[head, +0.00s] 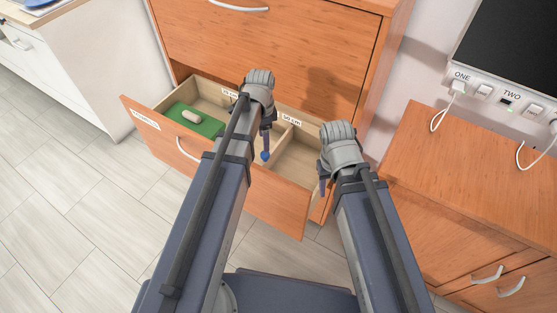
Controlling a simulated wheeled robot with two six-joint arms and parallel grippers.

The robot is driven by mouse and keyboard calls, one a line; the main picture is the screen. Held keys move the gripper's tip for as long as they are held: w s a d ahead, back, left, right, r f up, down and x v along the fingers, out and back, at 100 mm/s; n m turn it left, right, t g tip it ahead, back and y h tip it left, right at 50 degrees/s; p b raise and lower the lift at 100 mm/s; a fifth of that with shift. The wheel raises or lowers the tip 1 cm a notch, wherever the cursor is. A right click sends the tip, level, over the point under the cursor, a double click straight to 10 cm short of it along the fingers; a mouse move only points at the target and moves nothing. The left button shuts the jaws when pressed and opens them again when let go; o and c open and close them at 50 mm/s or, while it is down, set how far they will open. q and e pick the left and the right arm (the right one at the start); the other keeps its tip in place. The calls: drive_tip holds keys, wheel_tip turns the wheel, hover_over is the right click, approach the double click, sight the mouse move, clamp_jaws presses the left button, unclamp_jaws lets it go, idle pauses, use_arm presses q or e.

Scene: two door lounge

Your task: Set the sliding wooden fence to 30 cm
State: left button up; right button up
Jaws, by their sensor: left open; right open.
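An open wooden drawer (263,199) pulls out from the orange wooden cabinet. A pale wooden divider, apparently the sliding fence (283,137), stands across the inside of the drawer. White labels sit along the drawer's back edge; one (291,120) ends in "cm", but its number is hard to read, and another (229,93) is partly hidden. My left gripper (266,145) is open over the drawer, just left of the fence; contact cannot be told. My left arm hides part of the drawer. My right gripper (323,184) is open at the drawer's right end, apart from the fence.
A green block or mat with a pale oblong piece (192,117) lies in the drawer's left part. A low wooden cabinet (470,190) stands at the right, under a wall panel with switches and white cables. Tiled floor (70,200) is clear at left.

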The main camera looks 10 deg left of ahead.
sight(265, 154)
use_arm(q)
drive_tip(key=shift+w, duration=0.1)
drive_tip(key=shift+f, duration=0.2)
wheel_tip(265, 154, down, 8)
drive_tip(key=b, duration=0.7)
drive_tip(key=shift+r+b, duration=0.2)
drive_tip(key=shift+b, duration=0.2)
clamp_jaws()
idle(0.8)
